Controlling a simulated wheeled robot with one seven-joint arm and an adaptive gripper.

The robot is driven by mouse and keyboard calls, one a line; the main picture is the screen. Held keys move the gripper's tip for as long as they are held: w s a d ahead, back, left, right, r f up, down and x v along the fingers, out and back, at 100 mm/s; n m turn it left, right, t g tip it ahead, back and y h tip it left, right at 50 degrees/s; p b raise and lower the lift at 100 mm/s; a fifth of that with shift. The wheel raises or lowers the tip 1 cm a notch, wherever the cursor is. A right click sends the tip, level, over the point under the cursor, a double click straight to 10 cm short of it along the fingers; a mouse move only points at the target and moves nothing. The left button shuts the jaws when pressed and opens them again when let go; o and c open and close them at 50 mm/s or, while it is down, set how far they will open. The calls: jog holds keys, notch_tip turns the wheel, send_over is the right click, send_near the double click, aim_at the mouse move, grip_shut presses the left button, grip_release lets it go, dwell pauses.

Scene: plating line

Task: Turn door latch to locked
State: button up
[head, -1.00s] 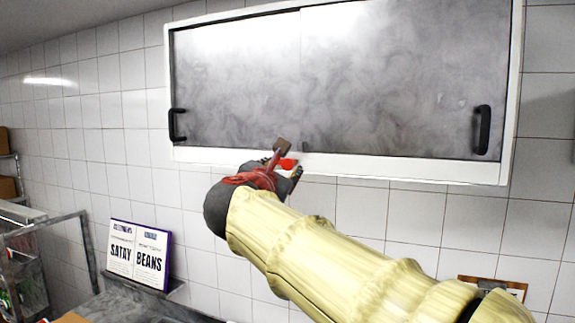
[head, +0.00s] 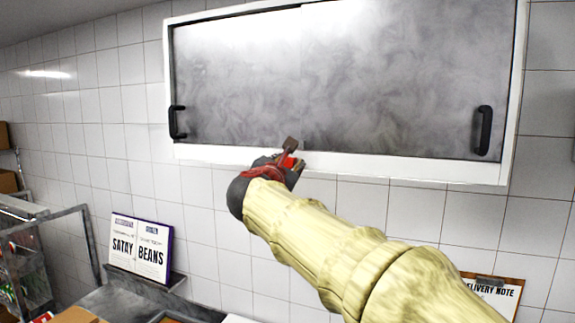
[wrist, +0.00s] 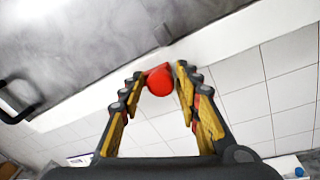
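The red latch (head: 289,161) sits on the white lower frame of the wall cabinet, near its middle. In the wrist view the latch (wrist: 160,81) shows as a round red piece between my two fingers. My gripper (wrist: 161,72) is open, with one yellow-and-black finger on each side of the latch and a narrow gap showing at the right; contact at the left is unclear. In the head view my gripper (head: 291,158) partly covers the latch. The grey cabinet doors (head: 390,80) look closed. The latch's turn angle is hard to read.
Black door handles (head: 483,130) are at both sides, well apart from my gripper. Below are tiled wall and a sign (head: 140,247) on a ledge.

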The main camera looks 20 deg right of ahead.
grip_shut()
jog(key=shift+f+m+b, duration=0.1)
jog(key=shift+m+b, duration=0.2)
jog(key=shift+b, duration=0.9)
jog(key=m+b, duration=0.1)
jog(key=b, duration=0.1)
jog(key=m+b, duration=0.1)
jog(key=b, duration=0.1)
jog(key=m+b, duration=0.1)
jog(key=b, duration=0.1)
jog(key=shift+f+h, duration=0.25)
jog(key=shift+h, duration=0.05)
jog(key=m+b, duration=0.4)
jog(key=b, duration=0.1)
jog(key=shift+t+h+b, duration=0.3)
jog(key=shift+t, duration=0.1)
jog(key=m+h+b, duration=0.1)
jog(key=m+b, duration=0.5)
jog(key=shift+r, duration=0.2)
jog(key=shift+r+m+g+h+b, duration=0.1)
jog(key=shift+m+g+h+b, duration=0.45)
jog(key=shift+m, duration=1.05)
jog(key=shift+r+m+t+h+b, duration=0.1)
jog(key=shift+m+h+b, duration=0.15)
jog(key=shift+m+b, duration=0.95)
jog(key=shift+w+m+p, duration=0.1)
jog(key=shift+m+p, duration=0.25)
jog(key=shift+m, duration=0.15)
